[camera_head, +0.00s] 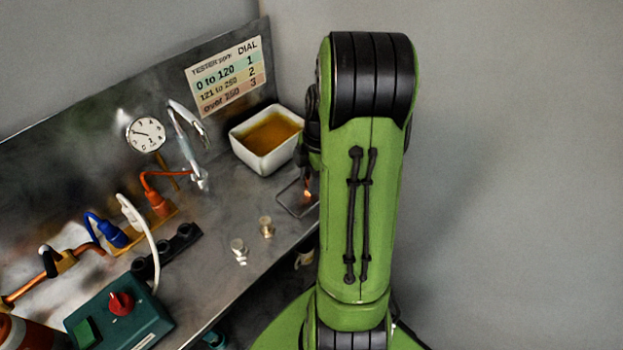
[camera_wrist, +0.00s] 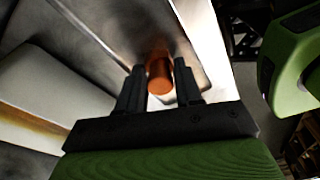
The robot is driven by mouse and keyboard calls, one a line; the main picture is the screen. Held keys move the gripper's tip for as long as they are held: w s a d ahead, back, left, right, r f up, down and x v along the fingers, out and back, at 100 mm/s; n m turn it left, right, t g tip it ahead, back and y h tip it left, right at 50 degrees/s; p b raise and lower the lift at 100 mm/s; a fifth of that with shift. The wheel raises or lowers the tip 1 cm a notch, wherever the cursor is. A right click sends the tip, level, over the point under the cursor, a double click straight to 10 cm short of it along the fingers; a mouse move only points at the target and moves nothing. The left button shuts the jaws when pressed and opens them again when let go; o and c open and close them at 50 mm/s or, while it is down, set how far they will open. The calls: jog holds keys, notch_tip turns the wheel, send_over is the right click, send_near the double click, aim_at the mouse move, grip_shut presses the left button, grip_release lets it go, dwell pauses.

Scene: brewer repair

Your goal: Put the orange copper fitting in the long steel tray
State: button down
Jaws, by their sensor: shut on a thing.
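The orange copper fitting (camera_wrist: 160,76) is between the two fingers of my gripper (camera_wrist: 159,68) in the wrist view, and the gripper is shut on it. In the head view a small orange part of the fitting (camera_head: 308,194) shows beside my green arm, which hides most of the gripper. A thin-rimmed steel tray (camera_head: 283,203) lies on the bench at the fitting, partly hidden by my arm. I cannot tell whether the fitting touches the tray or hangs above it.
A white tub of brown liquid (camera_head: 262,153) stands just behind the tray; it also shows in the wrist view (camera_wrist: 50,85). Two small metal fittings (camera_head: 266,226) stand near the bench's front edge. A green box with a red knob (camera_head: 121,304) is front left.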

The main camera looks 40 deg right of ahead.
jog(key=shift+r, duration=0.1)
jog(key=c, duration=0.8)
grip_release()
jog(key=shift+o, duration=0.2)
notch_tip(320, 180, up, 12)
jog(key=d+p, duration=0.2)
jog(key=p, duration=0.2)
jog(key=s+a+r+m+t+h, duration=0.15)
jog(key=a+r+m, duration=0.4)
jog(key=a, duration=0.65)
jog(key=s+a+r+m+t, duration=0.1)
jog(key=s+a+m+t, duration=0.2)
jog(key=s+a+m, duration=0.5)
jog(key=shift+s+a+r, duration=0.3)
jog(key=shift+s+a, duration=0.5)
jog(key=shift+a, duration=0.25)
